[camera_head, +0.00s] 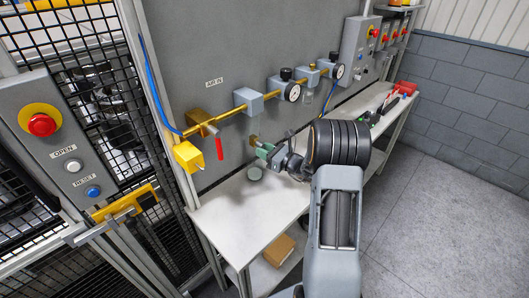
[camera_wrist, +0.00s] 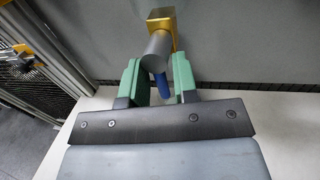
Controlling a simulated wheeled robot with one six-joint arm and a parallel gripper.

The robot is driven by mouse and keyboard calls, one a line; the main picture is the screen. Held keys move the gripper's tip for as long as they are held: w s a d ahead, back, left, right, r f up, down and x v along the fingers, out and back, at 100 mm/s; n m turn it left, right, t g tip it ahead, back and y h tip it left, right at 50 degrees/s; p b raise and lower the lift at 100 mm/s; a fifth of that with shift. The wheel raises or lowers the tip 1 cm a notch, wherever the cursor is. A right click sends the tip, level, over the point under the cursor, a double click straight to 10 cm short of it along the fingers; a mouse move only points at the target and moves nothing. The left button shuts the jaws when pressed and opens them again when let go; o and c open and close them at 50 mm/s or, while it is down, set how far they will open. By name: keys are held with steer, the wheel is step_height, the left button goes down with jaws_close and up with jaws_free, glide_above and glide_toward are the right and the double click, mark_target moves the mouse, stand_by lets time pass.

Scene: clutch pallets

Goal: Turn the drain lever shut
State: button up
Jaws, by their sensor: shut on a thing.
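The drain valve has a small brass body (camera_head: 253,140) on the grey panel, below the brass pipe; it also shows in the wrist view (camera_wrist: 166,20). A grey round hub (camera_wrist: 157,46) sticks out from it, with the blue drain lever (camera_wrist: 162,86) pointing down and slightly right below. My gripper (camera_wrist: 158,76) has its green fingers on both sides of the lever and hub, shut on the lever. The exact contact is partly hidden. In the head view my gripper (camera_head: 266,152) is at the valve, and the lever is hidden there.
A red-handled valve (camera_head: 218,148) and yellow block (camera_head: 188,156) are at left. The grey floor (camera_head: 435,220) at right is clear.

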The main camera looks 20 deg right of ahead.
steer(key=o, duration=0.6)
steer(key=shift+a, duration=0.1)
steer(key=shift+s, duration=0.1)
steer(key=b+v, duration=0.3)
steer(key=v, duration=1)
steer(key=shift+s+d, duration=0.25)
steer(key=shift+d, duration=0.05)
